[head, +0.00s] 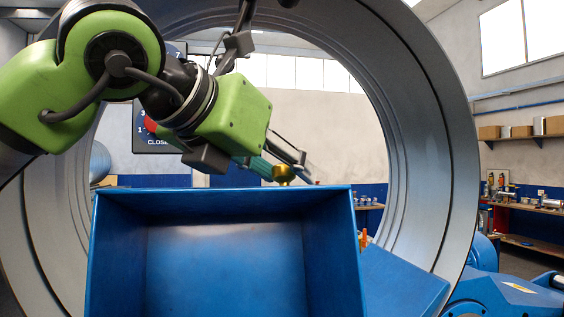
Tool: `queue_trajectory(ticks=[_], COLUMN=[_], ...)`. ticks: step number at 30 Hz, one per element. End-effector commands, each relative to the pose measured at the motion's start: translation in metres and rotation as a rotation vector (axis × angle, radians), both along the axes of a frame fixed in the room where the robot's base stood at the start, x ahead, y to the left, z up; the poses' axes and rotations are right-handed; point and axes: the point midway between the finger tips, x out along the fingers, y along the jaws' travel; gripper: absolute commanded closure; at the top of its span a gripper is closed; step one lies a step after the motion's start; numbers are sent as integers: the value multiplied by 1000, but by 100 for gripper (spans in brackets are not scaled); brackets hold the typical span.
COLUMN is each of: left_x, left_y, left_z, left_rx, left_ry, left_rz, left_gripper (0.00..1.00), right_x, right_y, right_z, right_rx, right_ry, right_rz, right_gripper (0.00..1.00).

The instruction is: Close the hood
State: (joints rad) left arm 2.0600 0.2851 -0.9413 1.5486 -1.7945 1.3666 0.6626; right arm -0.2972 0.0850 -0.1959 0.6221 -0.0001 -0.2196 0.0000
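A large blue box-like panel (225,265), which looks like the hood, fills the lower middle of the head view, with its hollow inside facing me. A gold knob (283,173) shows just above its top edge. My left gripper (295,168) reaches in from the upper left, with its fingers close to the knob. I cannot tell whether the fingers touch it or how far apart they are. My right gripper is not in view.
A large grey metal ring (455,150) surrounds the arm and hood. A blue slanted panel (405,285) and blue machinery (505,295) stand at the lower right. Shelves (525,137) and a workbench (530,213) line the far right. A partly covered sign (158,142) reads "CLOSE".

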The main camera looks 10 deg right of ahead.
Motion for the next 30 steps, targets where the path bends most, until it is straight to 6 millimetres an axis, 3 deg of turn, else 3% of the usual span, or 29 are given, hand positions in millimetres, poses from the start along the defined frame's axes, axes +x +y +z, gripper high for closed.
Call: queue_trajectory(ticks=[5,9,20,26,30], left_x=[0,0,-8,-29,-53], left_y=[0,0,0,-1,-2], left_z=[-1,0,-4,-11,-18], left_rx=[1,1,1,4,6], left_ry=[1,-1,-23,-86,-154], left_rz=[0,0,1,0,0], left_gripper=[63,99,100,100,100], right_x=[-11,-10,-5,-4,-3], right_y=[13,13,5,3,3], right_z=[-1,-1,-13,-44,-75], right_rx=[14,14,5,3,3], right_ry=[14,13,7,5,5], right_rz=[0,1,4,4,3], right_gripper=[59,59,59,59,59])
